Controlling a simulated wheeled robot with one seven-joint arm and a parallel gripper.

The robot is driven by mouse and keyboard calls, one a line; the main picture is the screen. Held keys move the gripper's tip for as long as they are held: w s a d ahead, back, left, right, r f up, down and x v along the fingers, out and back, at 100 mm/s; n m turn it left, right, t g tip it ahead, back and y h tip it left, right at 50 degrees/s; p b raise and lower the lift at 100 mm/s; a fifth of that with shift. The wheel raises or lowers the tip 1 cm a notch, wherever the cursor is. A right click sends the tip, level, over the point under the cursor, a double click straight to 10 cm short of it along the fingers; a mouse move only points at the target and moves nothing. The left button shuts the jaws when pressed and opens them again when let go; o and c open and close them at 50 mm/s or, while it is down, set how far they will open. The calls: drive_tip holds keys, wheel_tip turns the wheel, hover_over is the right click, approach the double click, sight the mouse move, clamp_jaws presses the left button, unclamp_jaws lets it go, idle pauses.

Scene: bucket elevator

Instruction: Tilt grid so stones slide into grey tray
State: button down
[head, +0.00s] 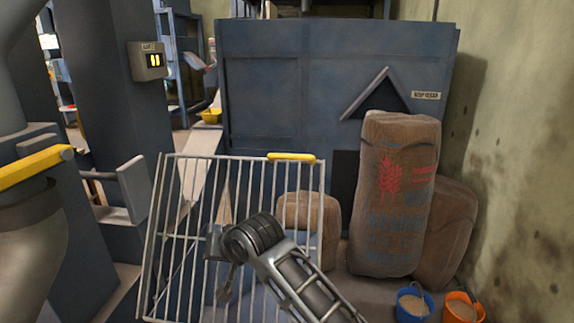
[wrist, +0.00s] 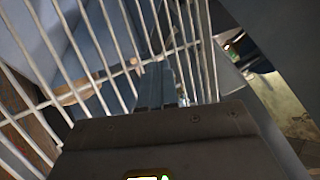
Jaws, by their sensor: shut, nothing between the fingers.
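The grid (head: 220,157) is a frame of pale metal bars with a yellow handle (head: 291,157) on its top edge. It stands steeply tilted, close to upright, in the head view. Its bars (wrist: 108,45) also fill much of the wrist view. My gripper (head: 214,243) is shut and empty in front of the grid's lower middle. In the wrist view the shut fingers (wrist: 160,85) point at the bars; I cannot tell whether they touch. I can make out no stones and cannot identify the grey tray.
A large blue machine housing (head: 285,100) stands behind the grid. Brown sacks (head: 393,195) lean against it at the right. A blue bucket (head: 413,303) and an orange bucket (head: 462,306) stand at the lower right. A yellow bar (head: 35,166) juts in from the left.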

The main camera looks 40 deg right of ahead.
drive_tip(key=w+d+r+m+g+h+p, duration=0.1)
drive_tip(key=w+d+r+m+g+h, duration=0.15)
drive_tip(key=d+r, duration=0.9)
drive_tip(key=w+d+r+m+g+h+p, duration=0.1)
drive_tip(key=w+d+r+g+h, duration=0.2)
drive_tip(key=d+r, duration=0.85)
drive_tip(key=t+h+p, duration=0.1)
drive_tip(key=p, duration=0.1)
hover_over(287, 171)
wheel_tip(287, 171, down, 8)
drive_tip(key=shift+f, duration=0.25)
